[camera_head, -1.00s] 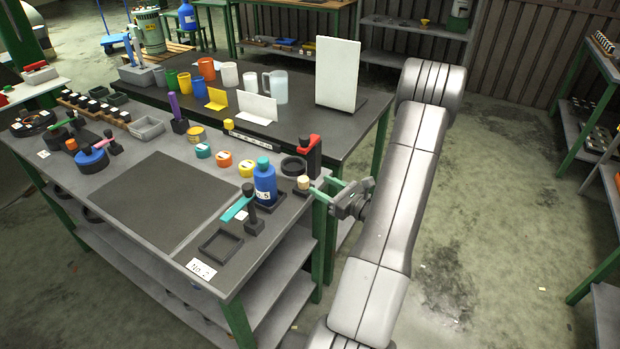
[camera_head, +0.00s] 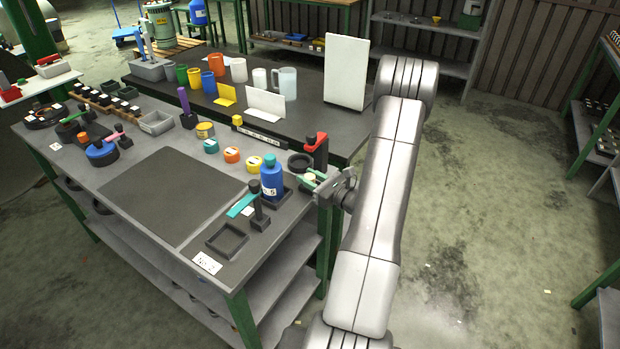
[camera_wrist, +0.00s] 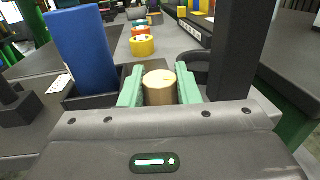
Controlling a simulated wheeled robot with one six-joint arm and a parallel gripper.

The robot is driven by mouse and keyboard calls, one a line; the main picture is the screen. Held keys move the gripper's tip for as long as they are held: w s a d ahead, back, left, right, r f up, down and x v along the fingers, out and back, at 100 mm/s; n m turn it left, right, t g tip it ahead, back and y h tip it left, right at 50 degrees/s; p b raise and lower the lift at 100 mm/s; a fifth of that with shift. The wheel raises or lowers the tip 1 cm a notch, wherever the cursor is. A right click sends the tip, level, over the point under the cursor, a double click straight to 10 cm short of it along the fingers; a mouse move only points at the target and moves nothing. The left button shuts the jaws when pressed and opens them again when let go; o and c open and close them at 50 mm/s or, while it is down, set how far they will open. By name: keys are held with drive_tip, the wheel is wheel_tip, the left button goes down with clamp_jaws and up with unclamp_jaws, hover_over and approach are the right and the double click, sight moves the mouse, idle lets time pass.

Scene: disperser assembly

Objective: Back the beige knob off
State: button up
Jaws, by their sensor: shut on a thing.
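The beige knob (camera_wrist: 160,86) is a short round cylinder with a pale top, upright between my fingers in the wrist view. In the head view the knob (camera_head: 310,179) is small and partly covered at the right front edge of the workbench. My gripper (camera_wrist: 160,78) has green fingers, one on each side of the knob, and is shut on it. In the head view my gripper (camera_head: 313,181) reaches in from the right. The knob's lower part and its mount are hidden by my gripper body.
A blue bottle (camera_head: 271,181) stands close left of the knob. A dark post with a red top (camera_head: 317,148) rises close behind it, at the right in the wrist view. A black ring (camera_head: 299,163) lies nearby. A dark mat (camera_head: 170,195) is clear.

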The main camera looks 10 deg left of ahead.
drive_tip(key=shift+w+f+n+g+y+b, duration=0.1)
drive_tip(key=shift+n+g+y+b, duration=0.65)
drive_tip(key=shift+g, duration=0.35)
drive_tip(key=shift+n+g, duration=0.85)
drive_tip(key=shift+g, duration=0.35)
drive_tip(key=o, duration=1)
drive_tip(key=shift+d, duration=0.1)
drive_tip(key=b+v, duration=0.2)
drive_tip(key=v, duration=1.1)
drive_tip(key=shift+d+b, duration=0.3)
drive_tip(key=shift+d, duration=0.05)
drive_tip(key=shift+a, duration=0.15)
drive_tip(key=p+x, duration=0.2)
drive_tip(key=x, duration=1.1)
drive_tip(key=shift+a, duration=0.3)
drive_tip(key=shift+m+t, duration=0.3)
drive_tip(key=shift+t, duration=0.1)
